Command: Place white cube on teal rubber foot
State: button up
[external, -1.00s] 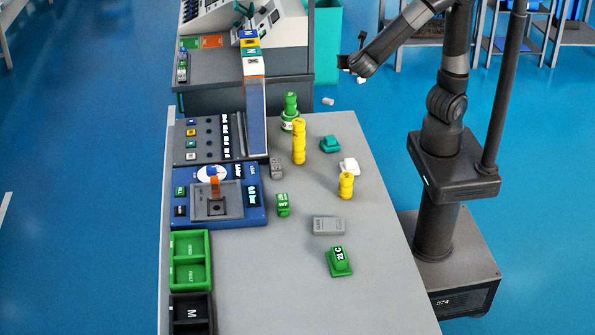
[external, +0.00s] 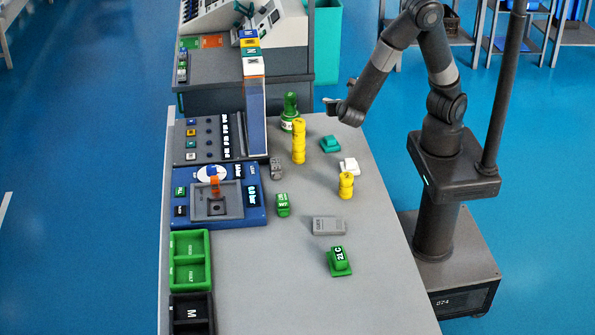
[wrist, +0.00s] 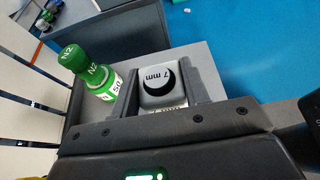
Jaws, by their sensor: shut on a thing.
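My gripper (external: 333,108) is over the far right end of the table, past the teal rubber foot. In the wrist view, my gripper (wrist: 163,88) is shut on the white cube (wrist: 158,94), which looks pale grey with "7 mm" and a dark round mark on its top. The cube cannot be made out clearly in the external view. The teal rubber foot (external: 330,144) lies on the table near its right edge, nearer the camera than my gripper. Its top looks bare. It is not visible in the wrist view.
A green bottle (external: 290,110) stands left of my gripper; it also shows in the wrist view (wrist: 88,68).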

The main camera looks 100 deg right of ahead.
aim_at(330, 138)
jog(key=w+a+f, duration=0.1)
jog(key=a, duration=0.1)
jog(key=w+a+f, duration=0.2)
jog(key=shift+w, duration=0.15)
jog(key=shift+f, duration=2.05)
jog(key=shift+f, duration=0.1)
jog(key=o, duration=1)
